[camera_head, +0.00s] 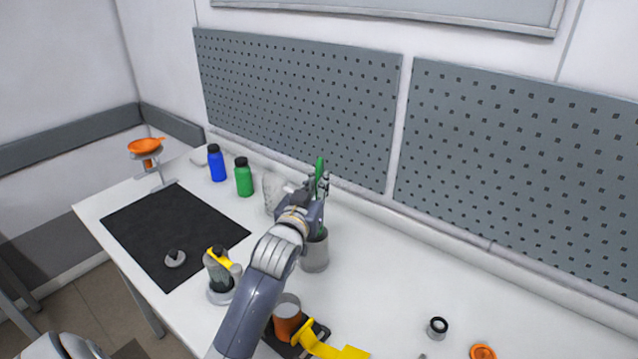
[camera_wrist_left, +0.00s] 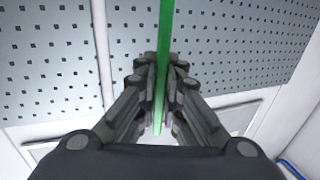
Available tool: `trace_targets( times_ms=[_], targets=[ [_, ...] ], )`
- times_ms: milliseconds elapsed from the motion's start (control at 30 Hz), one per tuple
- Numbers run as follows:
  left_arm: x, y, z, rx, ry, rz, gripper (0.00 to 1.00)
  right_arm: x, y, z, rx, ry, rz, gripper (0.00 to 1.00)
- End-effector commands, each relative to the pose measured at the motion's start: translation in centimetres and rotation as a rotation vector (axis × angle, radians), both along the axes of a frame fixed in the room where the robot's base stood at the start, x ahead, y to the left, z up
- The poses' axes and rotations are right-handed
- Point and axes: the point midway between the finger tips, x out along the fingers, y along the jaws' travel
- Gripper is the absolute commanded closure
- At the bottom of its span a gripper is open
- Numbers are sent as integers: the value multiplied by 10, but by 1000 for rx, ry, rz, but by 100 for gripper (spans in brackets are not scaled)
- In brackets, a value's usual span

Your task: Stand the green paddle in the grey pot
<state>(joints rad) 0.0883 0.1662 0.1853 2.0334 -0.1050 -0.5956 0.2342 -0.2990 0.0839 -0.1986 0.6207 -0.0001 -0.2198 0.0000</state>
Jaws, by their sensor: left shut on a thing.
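The green paddle (camera_head: 319,170) stands upright in my left gripper (camera_head: 322,187), which is shut on its shaft. In the left wrist view the green shaft (camera_wrist_left: 165,50) runs between the two fingers of the left gripper (camera_wrist_left: 161,95). The grey pot (camera_head: 315,254) stands on the table directly below the gripper. A green part shows at the pot's mouth, just under the gripper. The arm partly covers the pot's rim, so how deep the paddle reaches is hidden. My right gripper is not in view.
Blue (camera_head: 216,163) and green (camera_head: 243,177) bottles and a clear beaker (camera_head: 272,190) stand behind to the left. A yellow-banded flask (camera_head: 221,270), an orange container (camera_head: 287,318) and a yellow tool (camera_head: 330,346) are near the arm. The table right of the pot is mostly clear.

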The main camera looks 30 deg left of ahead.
Motion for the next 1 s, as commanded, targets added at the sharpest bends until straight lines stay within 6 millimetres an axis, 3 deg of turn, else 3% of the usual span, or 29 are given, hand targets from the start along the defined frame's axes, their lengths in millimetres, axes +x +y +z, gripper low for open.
trace_targets(
  times_ms=[833, 933, 1000],
  targets=[
    [-1, 0, -19, 1, -3, 0, 100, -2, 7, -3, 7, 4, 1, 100],
    [-1, 0, -20, 1, -2, 0, 74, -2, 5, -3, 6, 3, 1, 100],
    [-1, 0, -20, 2, -3, 0, 73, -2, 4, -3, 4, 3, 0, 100]
  ],
)
